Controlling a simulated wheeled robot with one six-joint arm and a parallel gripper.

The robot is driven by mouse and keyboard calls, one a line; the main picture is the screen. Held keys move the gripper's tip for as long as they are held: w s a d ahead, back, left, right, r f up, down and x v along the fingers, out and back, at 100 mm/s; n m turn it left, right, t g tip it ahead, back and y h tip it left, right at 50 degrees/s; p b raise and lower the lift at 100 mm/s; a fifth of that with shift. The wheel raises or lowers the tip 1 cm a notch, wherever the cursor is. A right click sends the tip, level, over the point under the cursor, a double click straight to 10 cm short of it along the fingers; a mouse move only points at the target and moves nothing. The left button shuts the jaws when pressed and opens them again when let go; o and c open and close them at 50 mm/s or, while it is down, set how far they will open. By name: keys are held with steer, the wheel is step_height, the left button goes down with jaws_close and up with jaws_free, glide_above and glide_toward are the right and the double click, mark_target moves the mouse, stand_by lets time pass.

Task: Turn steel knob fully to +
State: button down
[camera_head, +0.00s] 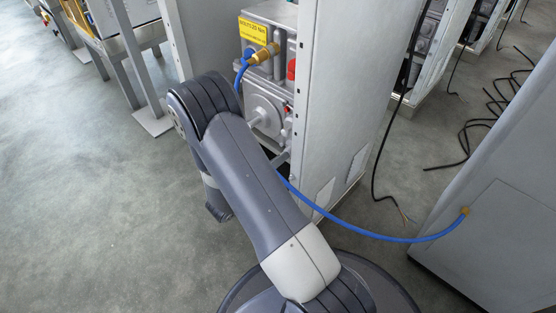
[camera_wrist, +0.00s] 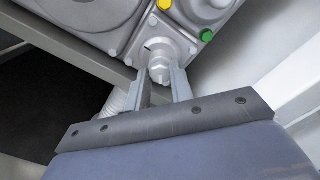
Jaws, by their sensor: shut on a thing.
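The steel knob (camera_wrist: 159,72) shows in the wrist view, a small bright metal piece sticking out of a square grey flange on the machine's underside corner. My gripper (camera_wrist: 161,84) has one finger on each side of the knob and is shut on it. Any + mark or pointer is too small to make out, so the knob's setting cannot be read. In the head view the grey machine (camera_head: 264,112) stands inside the cabinet frame; my arm hides my gripper and the knob there.
A yellow cap (camera_wrist: 165,4) and a green cap (camera_wrist: 206,36) sit close to the knob. The head view shows a white cabinet panel (camera_head: 345,90) right of the machine and a blue hose (camera_head: 370,234) looping to another cabinet.

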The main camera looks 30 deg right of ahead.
steer(key=shift+m, duration=0.3)
steer(key=c, duration=1.2)
jaws_free()
steer(key=shift+c, duration=0.2)
steer(key=p+v, duration=0.2)
steer(key=v, duration=0.8)
steer(key=shift+a+p, duration=0.35)
steer(key=shift+p, duration=0.05)
steer(key=shift+s, duration=0.15)
steer(key=b+x, duration=0.2)
steer(key=x, duration=0.8)
steer(key=shift+d+b, duration=0.35)
steer(key=shift+b, duration=0.05)
